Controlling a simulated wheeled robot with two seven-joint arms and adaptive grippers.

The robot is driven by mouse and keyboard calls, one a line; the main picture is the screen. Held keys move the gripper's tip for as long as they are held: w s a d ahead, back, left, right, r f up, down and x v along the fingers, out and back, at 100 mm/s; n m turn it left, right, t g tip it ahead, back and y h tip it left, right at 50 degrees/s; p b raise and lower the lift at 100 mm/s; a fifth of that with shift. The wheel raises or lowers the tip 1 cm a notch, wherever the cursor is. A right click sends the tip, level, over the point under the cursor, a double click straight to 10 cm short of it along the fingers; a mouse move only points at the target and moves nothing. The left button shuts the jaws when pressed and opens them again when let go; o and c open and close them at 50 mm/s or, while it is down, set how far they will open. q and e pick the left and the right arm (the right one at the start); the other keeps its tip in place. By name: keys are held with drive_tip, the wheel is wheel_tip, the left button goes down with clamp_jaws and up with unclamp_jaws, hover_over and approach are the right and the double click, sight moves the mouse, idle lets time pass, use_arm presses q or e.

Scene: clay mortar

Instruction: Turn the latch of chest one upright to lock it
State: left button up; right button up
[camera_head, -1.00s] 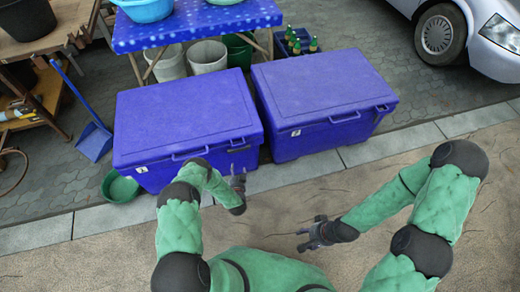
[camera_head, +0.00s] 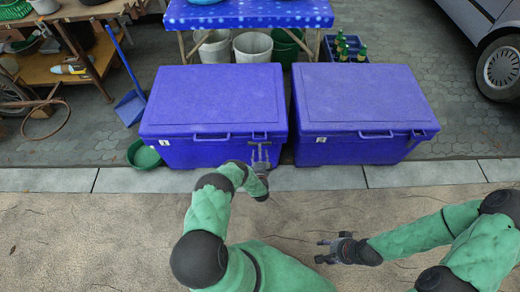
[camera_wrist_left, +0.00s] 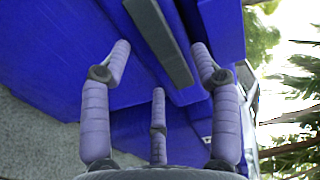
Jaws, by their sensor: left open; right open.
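The left blue chest (camera_head: 215,95) and the right blue chest (camera_head: 362,98) stand side by side with lids shut. Each has a small white label, too small to read; I take the left one as chest one. A small dark latch (camera_head: 258,134) sits at its front rim, near the right corner. In the left wrist view it seems to be the grey bar (camera_wrist_left: 162,42) beyond my fingers. My left gripper (camera_head: 261,153) is open, close in front of this latch; I cannot tell whether it touches. My right gripper (camera_head: 325,250) is open and empty over the ground.
A green basin (camera_head: 144,154) and a blue dustpan (camera_head: 130,107) are left of the left chest. The ground in front is clear.

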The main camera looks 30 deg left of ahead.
use_arm(q)
drive_tip(key=x, duration=0.3)
drive_tip(key=shift+b, duration=0.4)
drive_tip(key=c, duration=1.1)
drive_tip(key=shift+c, duration=0.2)
